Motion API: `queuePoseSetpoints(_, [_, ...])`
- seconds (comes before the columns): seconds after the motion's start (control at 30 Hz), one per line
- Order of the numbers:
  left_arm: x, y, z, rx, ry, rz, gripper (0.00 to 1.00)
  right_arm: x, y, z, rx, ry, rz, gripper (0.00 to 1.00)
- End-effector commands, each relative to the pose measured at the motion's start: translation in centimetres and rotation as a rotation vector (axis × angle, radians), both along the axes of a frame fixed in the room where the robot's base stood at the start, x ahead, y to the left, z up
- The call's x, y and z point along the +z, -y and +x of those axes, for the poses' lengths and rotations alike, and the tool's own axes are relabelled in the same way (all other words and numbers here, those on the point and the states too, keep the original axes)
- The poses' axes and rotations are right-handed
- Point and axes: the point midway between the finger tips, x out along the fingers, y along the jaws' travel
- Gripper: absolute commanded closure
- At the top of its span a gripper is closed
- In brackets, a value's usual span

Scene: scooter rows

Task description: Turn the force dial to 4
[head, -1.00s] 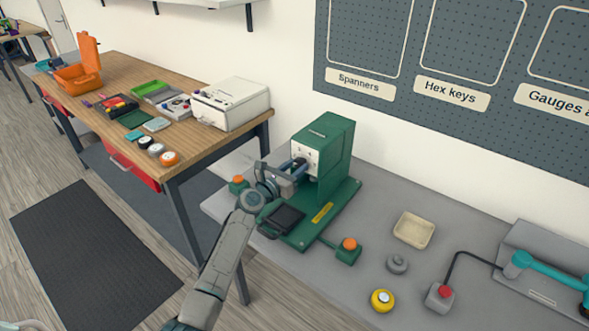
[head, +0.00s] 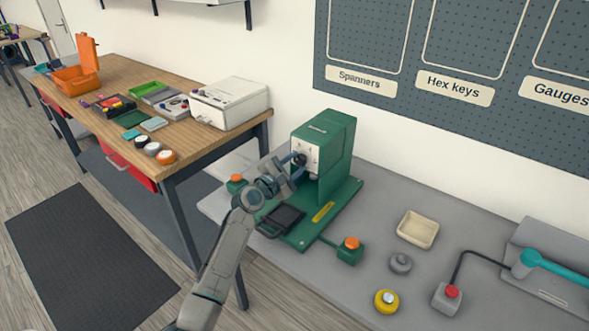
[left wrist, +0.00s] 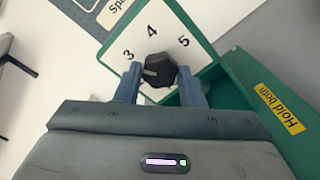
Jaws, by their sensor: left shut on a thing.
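The green press (head: 337,158) stands on the grey bench with a white dial plate on its front. The black force dial (head: 299,159) is on that plate, partly hidden by my gripper in the head view. In the left wrist view, the dial (left wrist: 160,70) sits between my fingers, with the numbers 3, 4 and 5 around it. Its pale pointer mark faces left, nearest the 3. My left gripper (head: 296,170) is shut on the dial, with a finger on each side of it. My right gripper is not in view.
Orange-topped buttons (head: 351,243) (head: 236,178) flank the press base. A beige tray (head: 418,229), a grey knob (head: 400,263), a yellow button (head: 387,300) and a red-button box (head: 447,298) are to the right. A wooden table (head: 183,143) stands at left.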

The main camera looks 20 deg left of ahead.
Motion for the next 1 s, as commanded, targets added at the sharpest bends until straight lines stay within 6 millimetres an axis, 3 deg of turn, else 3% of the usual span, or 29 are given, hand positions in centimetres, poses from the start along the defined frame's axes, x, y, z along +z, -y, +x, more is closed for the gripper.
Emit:
queuePoseSetpoints(0.47, [-0.6, 0.0, 0.0, -0.001, 0.153, 0.425, 0.87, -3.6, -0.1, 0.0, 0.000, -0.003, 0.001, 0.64])
queuePoseSetpoints(1.0, [-0.6, 0.0, -0.1, -0.002, 0.303, 0.841, 0.87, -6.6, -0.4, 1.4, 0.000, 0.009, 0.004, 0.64])
